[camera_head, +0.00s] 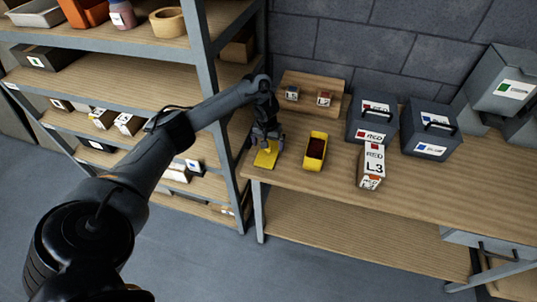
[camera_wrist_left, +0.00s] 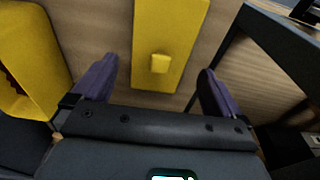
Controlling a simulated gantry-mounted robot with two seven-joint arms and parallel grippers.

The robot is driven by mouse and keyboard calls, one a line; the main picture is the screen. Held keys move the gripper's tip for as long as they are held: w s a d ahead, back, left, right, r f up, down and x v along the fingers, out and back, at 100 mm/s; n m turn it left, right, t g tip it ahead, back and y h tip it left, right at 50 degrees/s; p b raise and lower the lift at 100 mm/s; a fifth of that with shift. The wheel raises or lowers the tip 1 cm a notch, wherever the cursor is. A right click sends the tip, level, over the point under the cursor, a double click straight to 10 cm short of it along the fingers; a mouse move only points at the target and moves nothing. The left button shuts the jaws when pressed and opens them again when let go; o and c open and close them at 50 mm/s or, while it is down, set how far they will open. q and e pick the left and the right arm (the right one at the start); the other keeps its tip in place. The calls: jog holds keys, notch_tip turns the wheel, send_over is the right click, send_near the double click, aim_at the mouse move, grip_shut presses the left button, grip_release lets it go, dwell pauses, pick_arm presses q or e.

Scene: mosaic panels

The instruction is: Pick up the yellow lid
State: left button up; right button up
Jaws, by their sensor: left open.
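The yellow lid (camera_head: 264,160) lies flat on the wooden table near its left end. In the left wrist view the lid (camera_wrist_left: 176,25) is a flat yellow plate with a small square knob (camera_wrist_left: 160,63). My left gripper (camera_head: 267,139) is over the lid, pointing down. In the left wrist view its two purple-grey fingers (camera_wrist_left: 157,88) are spread apart, with the knob between and ahead of them; nothing is held. The gap between fingers and knob is hard to judge. My right gripper is not in view.
A yellow box (camera_head: 314,152) with dark red contents stands right of the lid; it also shows in the left wrist view (camera_wrist_left: 36,60). A shelf rack (camera_head: 207,75) stands left of the table. A labelled RED carton (camera_head: 372,167) and grey bins (camera_head: 430,130) stand further right.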

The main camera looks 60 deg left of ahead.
aim_at(269, 151)
pick_arm(q)
jog(key=shift+w+a+f, duration=0.1)
jog(key=shift+f, duration=0.9)
jog(key=shift+w+a+f, duration=0.1)
jog(key=shift+f, duration=0.85)
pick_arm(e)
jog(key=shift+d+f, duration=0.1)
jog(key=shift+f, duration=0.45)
pick_arm(q)
jog(key=c, duration=0.9)
